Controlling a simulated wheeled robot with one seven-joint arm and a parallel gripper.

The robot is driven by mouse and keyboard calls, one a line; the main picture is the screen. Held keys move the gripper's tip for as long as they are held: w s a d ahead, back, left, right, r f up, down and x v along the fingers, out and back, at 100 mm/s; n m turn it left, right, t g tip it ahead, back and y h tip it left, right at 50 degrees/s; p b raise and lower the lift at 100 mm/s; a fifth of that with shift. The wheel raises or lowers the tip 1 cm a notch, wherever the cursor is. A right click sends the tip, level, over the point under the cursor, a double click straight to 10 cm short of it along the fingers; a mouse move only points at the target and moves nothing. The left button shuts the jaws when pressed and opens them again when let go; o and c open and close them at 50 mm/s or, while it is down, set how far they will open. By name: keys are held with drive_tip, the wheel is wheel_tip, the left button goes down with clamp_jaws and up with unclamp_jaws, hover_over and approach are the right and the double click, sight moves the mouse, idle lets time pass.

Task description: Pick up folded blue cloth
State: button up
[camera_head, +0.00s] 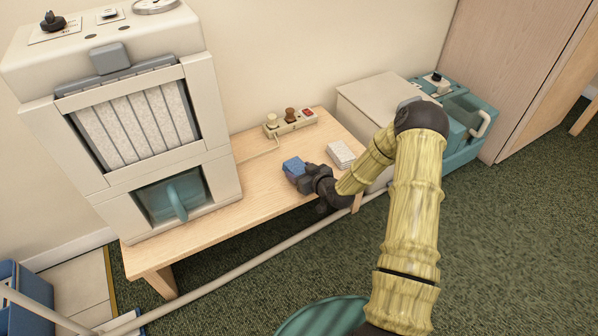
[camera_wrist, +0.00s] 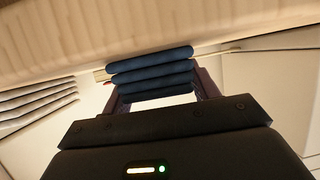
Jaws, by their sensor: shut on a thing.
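The folded blue cloth (camera_head: 293,166) is at the front middle of the wooden bench, at the tip of my gripper (camera_head: 300,176). In the wrist view the cloth (camera_wrist: 152,67) shows as several stacked rounded folds between the two dark fingers of my gripper (camera_wrist: 156,88). The fingers are shut on its sides. I cannot tell whether the cloth touches the bench top or is slightly above it.
The wooden bench (camera_head: 240,197) also bears a folded white cloth (camera_head: 341,154) to the right and a power strip (camera_head: 290,123) behind. A large cream machine (camera_head: 130,110) stands at left. A cream box (camera_head: 375,98) and a teal machine (camera_head: 465,125) stand at right.

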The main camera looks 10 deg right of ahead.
sight(301, 171)
drive_tip(key=shift+d, duration=0.1)
drive_tip(key=shift+r, duration=0.3)
wheel_tip(301, 171, up, 10)
drive_tip(key=p, duration=0.5)
drive_tip(key=shift+f, duration=0.25)
